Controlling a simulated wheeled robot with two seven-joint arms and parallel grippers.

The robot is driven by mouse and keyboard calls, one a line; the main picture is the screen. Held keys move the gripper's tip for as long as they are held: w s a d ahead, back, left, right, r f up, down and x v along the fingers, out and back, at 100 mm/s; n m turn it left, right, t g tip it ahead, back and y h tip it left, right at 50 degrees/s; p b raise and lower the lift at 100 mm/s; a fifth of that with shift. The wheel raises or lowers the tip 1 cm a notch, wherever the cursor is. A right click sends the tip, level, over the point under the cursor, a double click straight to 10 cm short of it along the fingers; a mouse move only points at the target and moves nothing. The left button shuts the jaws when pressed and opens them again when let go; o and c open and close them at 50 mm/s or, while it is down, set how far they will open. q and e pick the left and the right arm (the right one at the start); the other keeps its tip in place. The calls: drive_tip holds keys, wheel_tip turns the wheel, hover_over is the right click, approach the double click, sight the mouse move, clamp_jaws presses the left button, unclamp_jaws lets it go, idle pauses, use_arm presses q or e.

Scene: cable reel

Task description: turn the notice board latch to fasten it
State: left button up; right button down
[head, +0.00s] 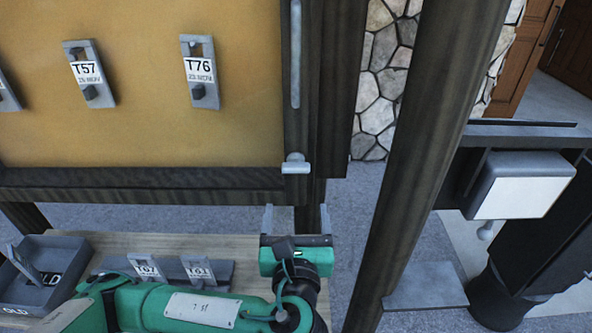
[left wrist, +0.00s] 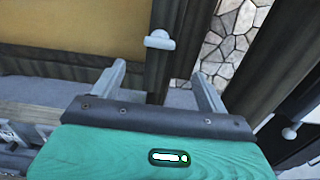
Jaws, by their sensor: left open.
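The notice board (head: 150,135) has a tan face and a dark wooden frame. Its latch (head: 295,164), a small pale grey knob with a short crossbar, sits low on the right frame post. The latch also shows in the left wrist view (left wrist: 159,40). My left gripper (head: 296,220) is just below the latch, apart from it, with its fingers pointing up and forward. In the left wrist view the two fingers (left wrist: 160,80) stand wide apart with nothing between them, and the latch lies beyond them. My right gripper is not in view.
Tags marked T57 (head: 87,73) and T76 (head: 199,71) hang on the board. A grey tray (head: 30,285) and a grey rack with tags (head: 210,272) stand on the table below. A dark post (head: 412,165) rises right of my gripper. A grey box with a white panel (head: 520,190) is farther right.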

sight(296, 172)
use_arm(q)
drive_tip(key=w+p, duration=0.4)
drive_tip(key=w, duration=0.7)
drive_tip(key=shift+r, duration=0.1)
drive_tip(key=shift+w, duration=0.45)
drive_tip(key=c, duration=1)
